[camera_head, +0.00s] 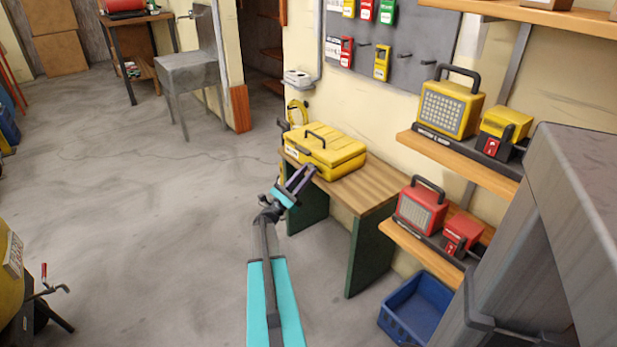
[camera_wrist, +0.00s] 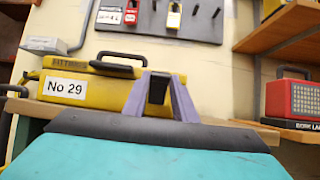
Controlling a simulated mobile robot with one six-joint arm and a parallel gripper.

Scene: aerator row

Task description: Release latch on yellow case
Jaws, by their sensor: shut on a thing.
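The yellow case (camera_head: 338,154) lies closed on a wooden-topped bench, with a black handle on its lid. In the wrist view the yellow case (camera_wrist: 106,94) shows a white "No 29" label on its near side. My gripper (camera_head: 301,178) is at the near front side of the case. In the wrist view my gripper's purple fingers (camera_wrist: 160,84) are shut on a small dark latch (camera_wrist: 157,93) at the case's front. The fingers hide part of the latch, so its exact position is hard to tell.
The bench top (camera_head: 366,187) is bare to the right of the case. Shelves with a yellow radio (camera_head: 449,107) and a red radio (camera_head: 420,208) stand at the right. A blue crate (camera_head: 417,307) sits on the floor. Open floor lies at the left.

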